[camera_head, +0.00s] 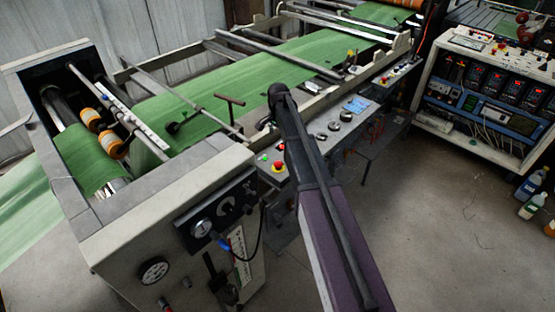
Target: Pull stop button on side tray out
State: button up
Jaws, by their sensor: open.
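The red mushroom-shaped stop button (279,167) sits on a yellow base at the near left end of the side tray (320,138), the grey control shelf along the machine's side. Whether it is pressed in or out is too small to tell. My dark arm passes just right of the button and covers part of the tray. I cannot make out my gripper or its fingers in this view.
Small buttons, dark knobs (334,126) and a blue display (356,105) share the tray. Green sacking web (290,68) runs over the machine behind it. A gauge panel (212,222) stands near left. An electronics rack (490,95) and bottles (532,183) are right.

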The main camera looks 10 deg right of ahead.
aim_at(278, 163)
jog(key=shift+f, duration=0.15)
notch_tip(278, 163, down, 14)
jog(key=b, duration=1.3)
jog(key=shift+r+b, duration=0.25)
jog(key=shift+b, duration=0.15)
dwell(0.4)
